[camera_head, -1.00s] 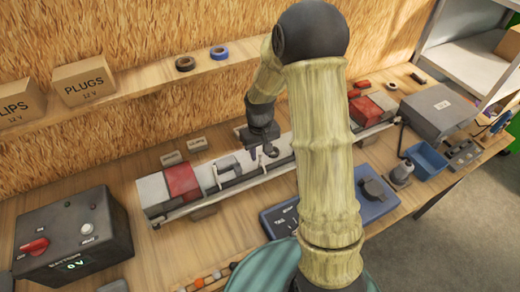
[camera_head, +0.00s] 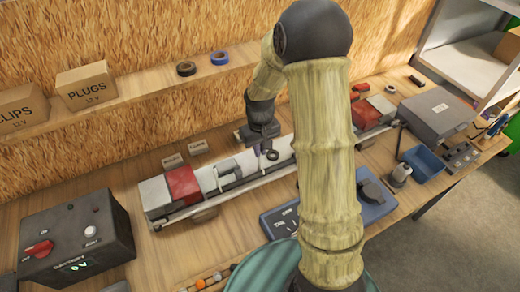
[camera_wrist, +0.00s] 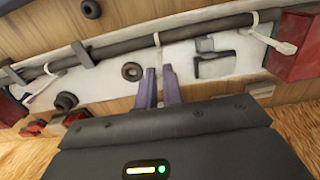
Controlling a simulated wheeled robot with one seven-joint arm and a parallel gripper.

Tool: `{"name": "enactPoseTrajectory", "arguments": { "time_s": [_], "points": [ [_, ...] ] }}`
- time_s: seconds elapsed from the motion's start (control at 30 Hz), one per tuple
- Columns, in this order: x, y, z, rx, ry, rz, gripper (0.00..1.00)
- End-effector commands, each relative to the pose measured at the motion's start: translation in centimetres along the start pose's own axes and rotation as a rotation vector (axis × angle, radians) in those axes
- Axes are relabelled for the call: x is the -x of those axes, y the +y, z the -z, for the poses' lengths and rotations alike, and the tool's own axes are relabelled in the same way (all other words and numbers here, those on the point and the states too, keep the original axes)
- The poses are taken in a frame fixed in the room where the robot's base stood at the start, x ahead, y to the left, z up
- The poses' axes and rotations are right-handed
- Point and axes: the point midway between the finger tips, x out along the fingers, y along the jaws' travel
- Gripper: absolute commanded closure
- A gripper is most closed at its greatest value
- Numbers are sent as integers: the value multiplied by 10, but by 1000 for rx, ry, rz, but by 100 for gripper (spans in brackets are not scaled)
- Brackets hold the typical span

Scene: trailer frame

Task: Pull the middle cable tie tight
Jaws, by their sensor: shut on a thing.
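My gripper (camera_wrist: 158,88) has purple fingers that are close together on the tail of the middle cable tie (camera_wrist: 157,45), a thin white strap. That tie loops around the dark cable (camera_wrist: 118,48) along the pale trailer beam (camera_wrist: 225,42). In the head view my gripper (camera_head: 259,150) is at the middle of the beam, and the fingertips and tie are too small to tell apart. Another white tie (camera_wrist: 272,38) hangs off the cable at the right of the wrist view, and one more (camera_wrist: 40,87) at the left. How snug the middle loop is, I cannot tell.
A black ring (camera_wrist: 132,72) and a bracket (camera_wrist: 212,64) sit on the beam near my fingers. Red lamp blocks (camera_head: 183,183) are at the beam's ends. A battery box (camera_head: 75,238) stands front left, a blue bin (camera_head: 424,162) at right. A shelf (camera_head: 140,92) runs behind.

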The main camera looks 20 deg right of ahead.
Motion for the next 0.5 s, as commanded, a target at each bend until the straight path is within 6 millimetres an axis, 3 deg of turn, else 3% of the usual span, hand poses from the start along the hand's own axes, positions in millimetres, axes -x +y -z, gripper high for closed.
{"name": "enactPoseTrajectory", "arguments": {
  "time_s": [0.17,0.2,0.3,0.5],
  "points": [
    [-1,0,0,0,1,0,100],
    [-1,0,0,0,1,0,86],
    [-1,0,0,0,1,0,68],
    [-1,0,0,0,1,0,68]
  ]
}}
